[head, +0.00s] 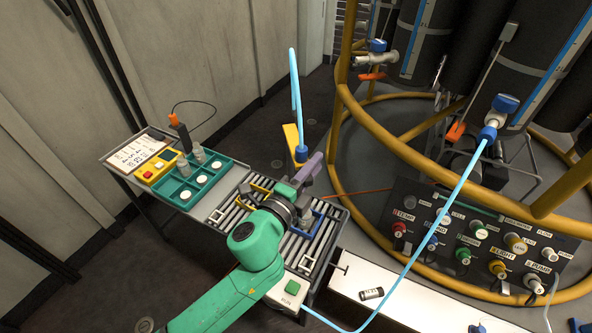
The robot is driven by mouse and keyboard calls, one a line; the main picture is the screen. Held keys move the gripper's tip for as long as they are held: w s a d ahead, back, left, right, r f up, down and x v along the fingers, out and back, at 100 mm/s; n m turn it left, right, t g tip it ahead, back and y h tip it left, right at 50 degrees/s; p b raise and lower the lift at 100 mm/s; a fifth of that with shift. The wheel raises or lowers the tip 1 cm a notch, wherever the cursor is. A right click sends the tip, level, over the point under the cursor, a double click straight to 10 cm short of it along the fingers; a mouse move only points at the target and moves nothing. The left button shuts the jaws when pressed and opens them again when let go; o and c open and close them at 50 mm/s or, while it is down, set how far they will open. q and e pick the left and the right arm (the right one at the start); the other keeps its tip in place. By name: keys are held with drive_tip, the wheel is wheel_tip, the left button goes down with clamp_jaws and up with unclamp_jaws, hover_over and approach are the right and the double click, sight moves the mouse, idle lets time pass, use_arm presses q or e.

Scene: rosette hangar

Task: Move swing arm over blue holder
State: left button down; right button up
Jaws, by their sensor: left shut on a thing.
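My left gripper (300,187) comes in on a green arm and reaches over the slatted rack (218,216). It is shut on a purple piece (309,169), which seems to be part of the swing arm; the fingers partly hide the grip. Just behind the purple piece are a yellow upright (292,138) and a blue fitting (301,153) with a light blue hose rising from it. The blue holder (317,222) shows as a blue edge on the rack, right of my wrist and partly hidden by it. I cannot tell whether the purple piece lies over it. My right gripper is not in view.
A teal tray (205,194) with white round pieces and grey bottles stands left of the rack. A yellow holder (262,186) is on the rack. A green RUN button (291,288) is at its front. A yellow tubular frame (372,122) and a connector panel (466,243) stand right.

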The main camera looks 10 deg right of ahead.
use_arm(q)
drive_tip(key=shift+w+d+n+t+y+b, duration=0.15)
drive_tip(key=shift+d+n+t+y+b, duration=0.05)
drive_tip(key=shift+d+n+t+y, duration=0.2)
drive_tip(key=shift+w+d+n+t+y+b, duration=0.2)
drive_tip(key=shift+d+n+y, duration=0.1)
drive_tip(key=shift+d+y, duration=0.2)
drive_tip(key=c, duration=0.7)
unclamp_jaws()
drive_tip(key=b+v, duration=0.2)
drive_tip(key=v, duration=1.2)
drive_tip(key=shift+s+a, duration=0.15)
drive_tip(key=shift+s, duration=0.15)
